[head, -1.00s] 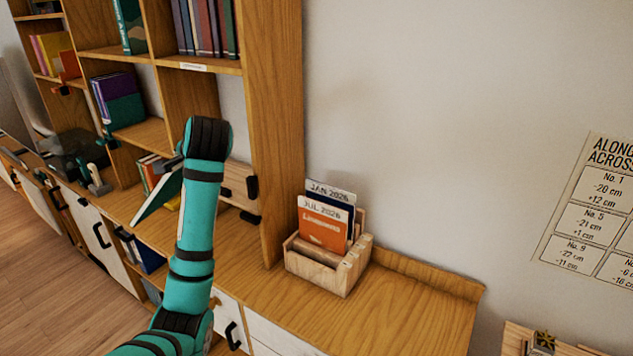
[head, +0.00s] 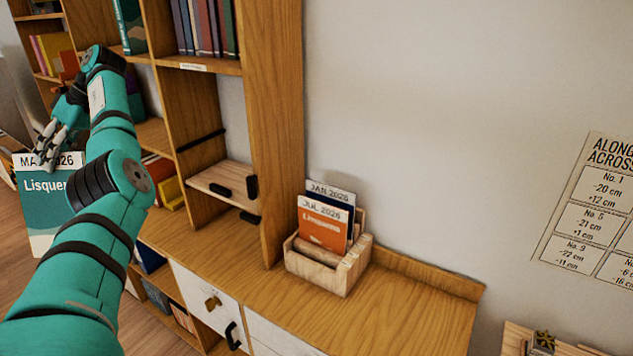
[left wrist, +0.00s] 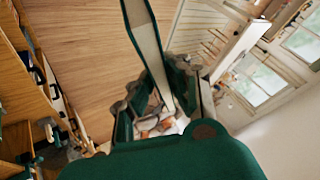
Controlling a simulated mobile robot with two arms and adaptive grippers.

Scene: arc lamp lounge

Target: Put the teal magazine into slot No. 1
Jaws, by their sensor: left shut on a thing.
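The teal magazine (head: 42,215) hangs upright from my left gripper (head: 48,148) at the far left of the head view. Its cover faces the camera, with a pale date strip reading "MA… 2026" partly behind the fingers and "Lisque…" below; my arm hides its right part. In the left wrist view the magazine (left wrist: 147,50) shows nearly edge-on between the fingers. A wooden holder (head: 318,272) stands on the cabinet top, with an orange "JUL 2026" magazine (head: 322,226) in front of a dark blue "JAN 2026" one (head: 333,193). No slot labelled No. 1 is visible. My right gripper is out of view.
A wall chart (head: 592,200) headed "ALONG… ACROSS" lists No. 1 as -20 cm, +12 cm. A tall bookshelf (head: 275,130) stands left of the holder. The cabinet top (head: 420,305) right of the holder is clear. A cabinet front (head: 205,290) has a black handle.

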